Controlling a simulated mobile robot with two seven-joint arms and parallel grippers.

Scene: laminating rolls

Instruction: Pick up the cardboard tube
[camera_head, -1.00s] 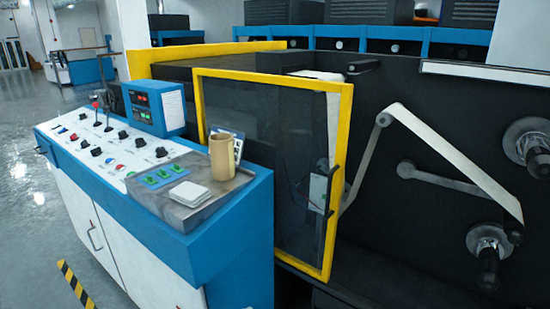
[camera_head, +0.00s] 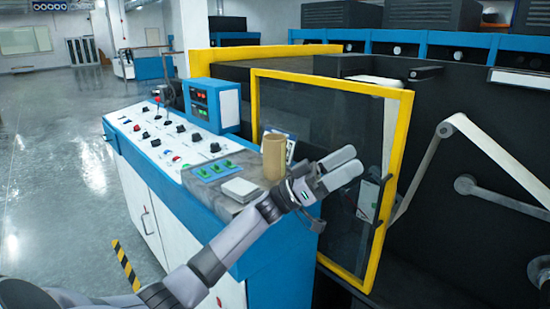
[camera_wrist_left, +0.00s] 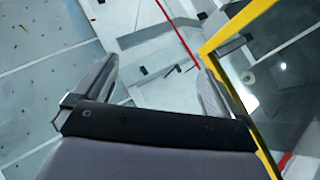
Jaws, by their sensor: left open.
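The cardboard tube (camera_head: 273,157) is a tan cylinder standing upright on the grey top at the near end of the blue and white control console (camera_head: 190,185). My left gripper (camera_head: 350,165) is open and empty. In the head view it shows to the right of the tube, in front of the yellow-framed door. In the left wrist view the two fingers (camera_wrist_left: 155,85) are spread apart with nothing between them, and the tube does not show there. My right gripper is not in view.
A yellow-framed glass door (camera_head: 400,150) stands close to my left gripper. A blue control box (camera_head: 212,105) rises farther along the console. Open floor (camera_head: 60,180) lies to the left.

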